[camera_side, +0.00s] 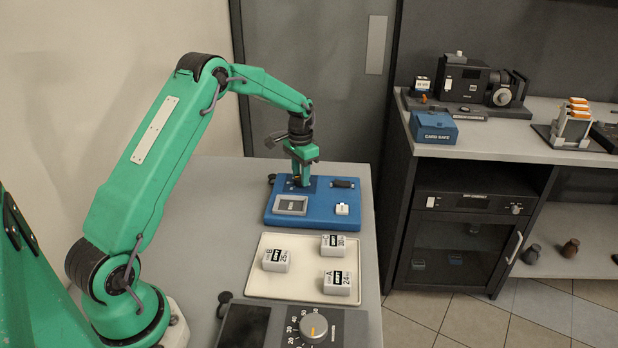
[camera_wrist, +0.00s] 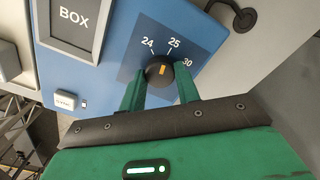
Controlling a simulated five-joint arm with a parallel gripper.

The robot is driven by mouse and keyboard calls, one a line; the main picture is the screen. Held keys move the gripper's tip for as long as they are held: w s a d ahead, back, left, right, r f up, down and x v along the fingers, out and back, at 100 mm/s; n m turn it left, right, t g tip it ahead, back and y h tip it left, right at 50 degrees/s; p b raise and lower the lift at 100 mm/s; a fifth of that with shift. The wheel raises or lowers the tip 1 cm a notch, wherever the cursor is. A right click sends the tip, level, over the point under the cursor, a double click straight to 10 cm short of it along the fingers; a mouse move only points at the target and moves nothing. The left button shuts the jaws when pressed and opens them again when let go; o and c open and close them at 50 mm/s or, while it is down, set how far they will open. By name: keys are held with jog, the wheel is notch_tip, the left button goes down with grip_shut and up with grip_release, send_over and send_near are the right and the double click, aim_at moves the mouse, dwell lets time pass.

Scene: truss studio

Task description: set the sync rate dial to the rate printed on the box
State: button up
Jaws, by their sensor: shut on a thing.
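The sync rate dial (camera_wrist: 158,72) is a small dark knob with an orange mark, on a blue unit (camera_side: 315,210). Its scale reads 24, 25 and 30. My gripper (camera_wrist: 160,86) is shut on the dial, one green finger on each side.
A cream tray (camera_side: 256,290) holds white boxes marked B 25 (camera_side: 275,261), A 24 (camera_side: 337,283) and apparently C 30 (camera_side: 333,245). A dark panel with a larger numbered dial (camera_side: 314,328) stands in front. A white SYNC button (camera_wrist: 65,100) is on the blue unit.

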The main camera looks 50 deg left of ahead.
jog(key=shift+r+m, duration=0.1)
jog(key=shift+m, duration=1.1)
jog(key=o, duration=1)
jog(key=shift+r, duration=3.85)
jog(key=shift+d+r, duration=0.1)
